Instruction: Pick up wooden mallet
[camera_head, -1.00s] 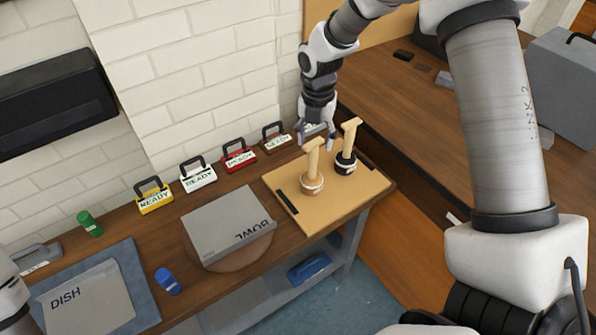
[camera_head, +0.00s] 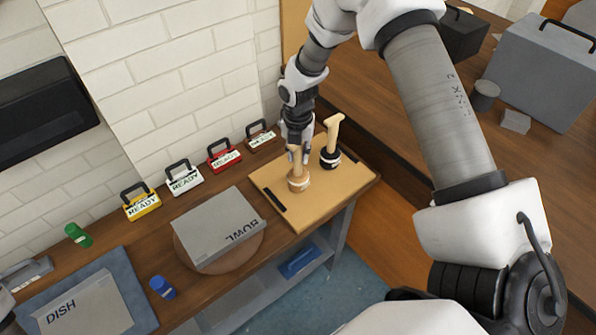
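A wooden mallet (camera_head: 298,183) with a pale head and a white band stands head down, handle up, on a tan board (camera_head: 308,214). A second mallet (camera_head: 330,160) with a dark head and white band stands to its right. My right gripper (camera_head: 298,155) points down over the pale mallet's handle, its fingers around the upper handle. The gripper covers the handle's top, and I cannot tell whether the fingers press on it.
Several READY signs (camera_head: 185,180) stand along the wall. A grey BOWL box (camera_head: 217,227) lies on a round wooden disc, and a DISH box (camera_head: 82,308) on a blue mat. A green can (camera_head: 78,235) and blue can (camera_head: 162,287) lie nearby. A white brick wall rises behind.

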